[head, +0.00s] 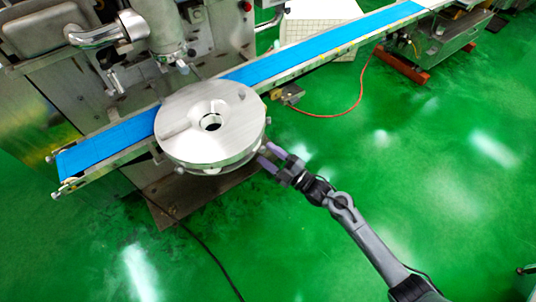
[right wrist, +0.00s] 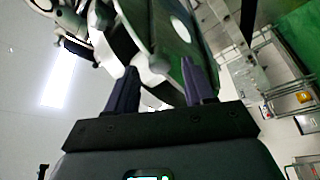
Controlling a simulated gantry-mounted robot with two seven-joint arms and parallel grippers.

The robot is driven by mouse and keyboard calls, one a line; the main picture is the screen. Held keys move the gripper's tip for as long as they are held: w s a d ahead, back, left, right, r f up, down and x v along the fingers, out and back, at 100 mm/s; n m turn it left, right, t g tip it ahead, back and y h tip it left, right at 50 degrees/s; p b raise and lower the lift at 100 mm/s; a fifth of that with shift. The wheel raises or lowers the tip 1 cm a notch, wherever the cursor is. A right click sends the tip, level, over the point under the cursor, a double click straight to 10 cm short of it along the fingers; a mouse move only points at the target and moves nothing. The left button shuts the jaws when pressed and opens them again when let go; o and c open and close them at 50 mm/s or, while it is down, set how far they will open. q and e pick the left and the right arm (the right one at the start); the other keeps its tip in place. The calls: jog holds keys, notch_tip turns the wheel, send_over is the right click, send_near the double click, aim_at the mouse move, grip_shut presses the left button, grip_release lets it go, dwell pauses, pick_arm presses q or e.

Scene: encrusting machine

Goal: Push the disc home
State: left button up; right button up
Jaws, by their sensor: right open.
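The disc (head: 180,125) is a round, shiny metal plate with a funnel-like hole in its middle, on top of a round metal body over the blue belt. In the right wrist view the round metal part (right wrist: 172,52) fills the upper middle, seen from below and tilted. My right gripper (head: 268,158) is at the lower right rim of the round part, its two purple fingers apart. In the right wrist view the fingers (right wrist: 160,85) are open with a small knob of the part between or just beyond them. Contact cannot be told. My left gripper is not in view.
A blue conveyor belt (head: 290,62) runs diagonally beneath the disc. The steel machine body (head: 60,70) with a chrome handle (head: 105,32) stands behind at the left. A red hose (head: 340,113) and a black cable (head: 210,255) lie on the green floor (head: 440,150), open at the right.

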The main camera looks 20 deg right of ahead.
jog(key=shift+w+a+r, duration=0.1)
jog(key=shift+w+a, duration=0.15)
jog(key=shift+w, duration=0.1)
grip_shut()
